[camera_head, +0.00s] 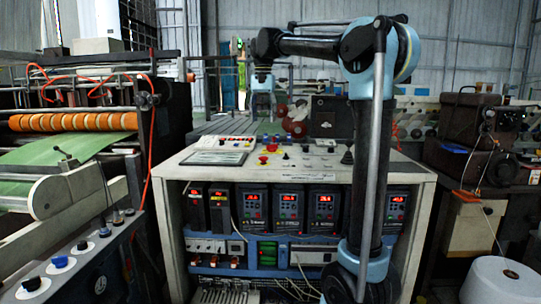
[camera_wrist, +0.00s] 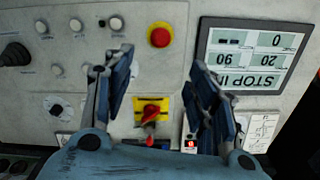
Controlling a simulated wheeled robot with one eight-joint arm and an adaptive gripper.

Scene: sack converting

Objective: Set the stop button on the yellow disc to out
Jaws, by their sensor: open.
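The red stop button on its round yellow disc (camera_wrist: 159,35) is on the grey panel, at the upper middle of the wrist view. It also shows as a small red spot in the head view (camera_head: 263,159). I cannot tell whether its cap is in or out. My gripper (camera_wrist: 160,65) is open and empty, its blue fingers apart. In the wrist view the button appears just beyond and between the fingertips, not touched. In the head view my gripper (camera_head: 262,106) hangs over the far part of the console.
A yellow square plate with a red-handled switch (camera_wrist: 151,112) appears between the fingers. A display screen (camera_wrist: 254,57) lies to the right. White knobs (camera_wrist: 116,23) and a black lever (camera_wrist: 14,54) are to the left. Bare panel surrounds the button.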

